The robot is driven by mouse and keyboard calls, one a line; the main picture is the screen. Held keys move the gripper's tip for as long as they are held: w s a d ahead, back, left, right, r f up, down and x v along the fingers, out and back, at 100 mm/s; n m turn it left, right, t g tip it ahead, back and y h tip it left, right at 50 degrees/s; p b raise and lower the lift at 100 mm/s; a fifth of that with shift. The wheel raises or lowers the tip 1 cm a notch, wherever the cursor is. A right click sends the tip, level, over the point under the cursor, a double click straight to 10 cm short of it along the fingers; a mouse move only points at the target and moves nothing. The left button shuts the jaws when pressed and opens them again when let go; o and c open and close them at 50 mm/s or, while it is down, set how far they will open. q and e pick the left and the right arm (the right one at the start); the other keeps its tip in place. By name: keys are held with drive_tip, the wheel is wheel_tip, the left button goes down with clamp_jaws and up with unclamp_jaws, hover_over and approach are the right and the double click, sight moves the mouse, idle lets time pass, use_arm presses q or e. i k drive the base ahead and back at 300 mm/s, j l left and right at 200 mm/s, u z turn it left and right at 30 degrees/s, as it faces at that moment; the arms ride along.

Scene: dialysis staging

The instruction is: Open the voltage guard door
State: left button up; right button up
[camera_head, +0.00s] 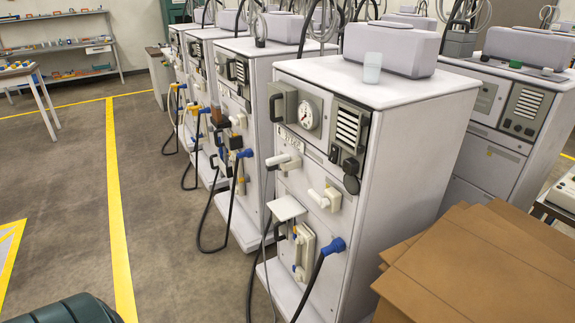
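The nearest white machine cabinet (400,165) stands at the centre. A grey-green box-like door with a black loop handle (283,103) is at the upper left of its front, beside a round dial gauge (309,115). This may be the voltage guard door; no label is readable, and I cannot tell whether it is fully shut. Lower on the same front, a pale flap (288,208) juts out above a white latch panel (304,250). Neither of my grippers shows in the head view, and nothing is seen touching the cabinet.
Several similar cabinets (220,90) stand in a row behind, with hanging cables. A blue plug (334,246) and dark hose hang at the front cabinet's base. Brown cardboard boxes (480,265) fill the lower right. Open floor (165,240) with yellow lines (114,190) lies left.

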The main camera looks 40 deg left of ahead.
sight(282, 228)
drive_tip(key=u, duration=1.25)
drive_tip(key=j+z, duration=0.25)
drive_tip(key=z, duration=0.15)
drive_tip(key=j+z, duration=0.35)
drive_tip(key=i+l, duration=0.05)
